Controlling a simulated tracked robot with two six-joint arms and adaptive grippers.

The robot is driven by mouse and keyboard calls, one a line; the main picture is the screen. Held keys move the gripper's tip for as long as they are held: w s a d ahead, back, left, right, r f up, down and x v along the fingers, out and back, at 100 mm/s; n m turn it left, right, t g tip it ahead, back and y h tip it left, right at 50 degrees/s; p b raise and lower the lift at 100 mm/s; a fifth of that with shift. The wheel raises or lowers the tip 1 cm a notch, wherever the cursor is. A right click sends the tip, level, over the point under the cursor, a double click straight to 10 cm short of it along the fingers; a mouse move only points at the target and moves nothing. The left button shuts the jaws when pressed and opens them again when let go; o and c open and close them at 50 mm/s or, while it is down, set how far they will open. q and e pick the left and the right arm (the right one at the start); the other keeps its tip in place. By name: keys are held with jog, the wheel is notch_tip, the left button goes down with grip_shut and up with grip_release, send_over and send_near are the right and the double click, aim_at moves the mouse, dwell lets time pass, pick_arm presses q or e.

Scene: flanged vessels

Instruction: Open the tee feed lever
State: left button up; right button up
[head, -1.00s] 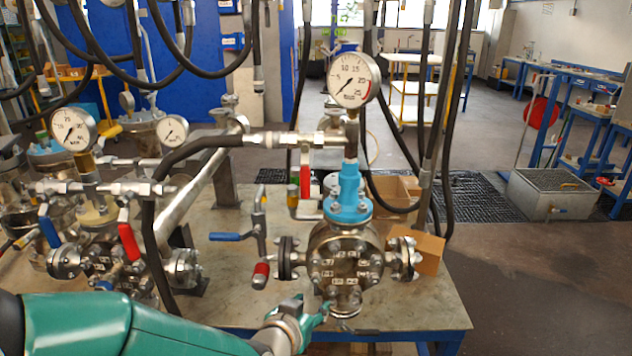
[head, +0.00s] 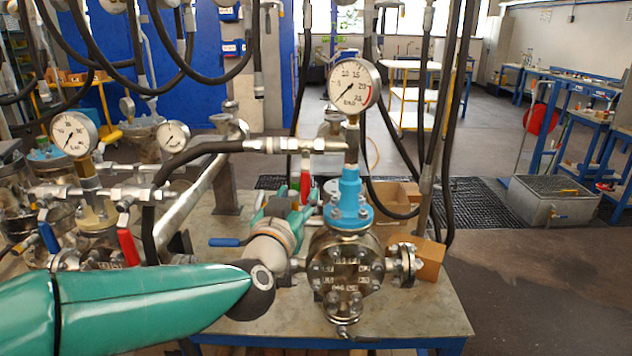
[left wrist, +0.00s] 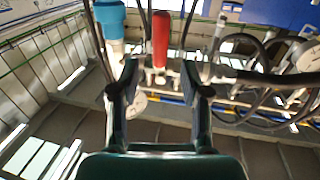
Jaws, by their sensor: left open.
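The tee feed lever, a red handle (head: 305,181), hangs down below the horizontal pipe and tee (head: 325,146), left of the gauge stem. My left gripper (head: 285,208) is just below and left of it, partly hidden behind my own wrist. In the left wrist view the gripper (left wrist: 158,78) is open, and the red handle (left wrist: 160,38) shows between the lines of its two fingers, beyond the tips. Nothing is held, and contact with the handle cannot be made out. My right gripper is in neither view.
A flanged vessel with a blue neck (head: 349,200) and pressure gauge (head: 354,86) stands close right of my gripper. A blue lever (head: 226,242) lies to its left. Black hoses (head: 448,130) hang around. A cardboard box (head: 428,255) stands behind the vessel.

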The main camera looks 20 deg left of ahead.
aim_at(304, 185)
pick_arm(q)
jog(key=w, duration=0.4)
jog(key=w+p, duration=0.1)
jog(key=w, duration=0.2)
jog(key=shift+a, duration=0.3)
grip_shut()
